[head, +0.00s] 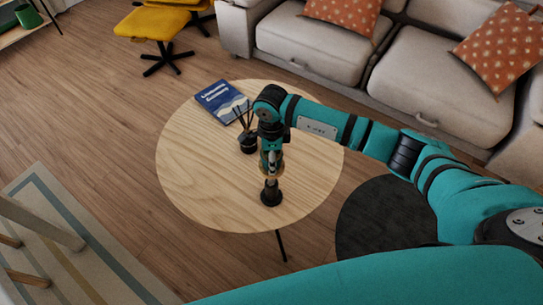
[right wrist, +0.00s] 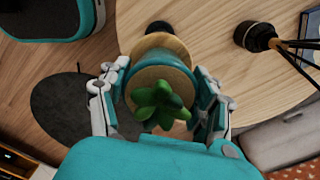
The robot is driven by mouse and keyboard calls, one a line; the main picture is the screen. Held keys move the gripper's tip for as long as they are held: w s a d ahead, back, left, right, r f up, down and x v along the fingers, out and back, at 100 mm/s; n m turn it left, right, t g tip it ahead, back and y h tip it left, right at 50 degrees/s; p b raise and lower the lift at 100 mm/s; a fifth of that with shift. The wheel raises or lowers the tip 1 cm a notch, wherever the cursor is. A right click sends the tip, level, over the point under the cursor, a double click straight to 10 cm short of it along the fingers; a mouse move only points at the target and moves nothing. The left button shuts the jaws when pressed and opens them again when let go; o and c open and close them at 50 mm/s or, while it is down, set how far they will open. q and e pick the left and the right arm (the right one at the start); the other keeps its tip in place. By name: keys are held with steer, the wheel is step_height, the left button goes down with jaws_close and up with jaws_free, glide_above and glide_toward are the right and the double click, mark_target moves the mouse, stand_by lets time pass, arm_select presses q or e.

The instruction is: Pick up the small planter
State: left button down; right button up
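The small planter shows in the right wrist view as a green succulent (right wrist: 160,105) in a pot whose teal edge lies between the fingers. A round wooden top (right wrist: 168,48) is just beyond it. In the head view this top sits on a dark stand (head: 271,194) on the round wooden table (head: 190,175). My right gripper (head: 270,168) points down over the stand and hides most of the planter there. In the right wrist view its fingers (right wrist: 160,88) flank the pot closely; whether they press on it is unclear. My left gripper is not in view.
A black reed diffuser (head: 248,143) and a blue book (head: 221,100) lie farther back on the table. A beige sofa (head: 330,50) with patterned cushions stands behind. A dark round pouf or mat (head: 385,220) is right of the table. The table's left part is clear.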

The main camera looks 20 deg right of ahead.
steer(key=c, duration=0.5)
steer(key=shift+r, duration=0.1)
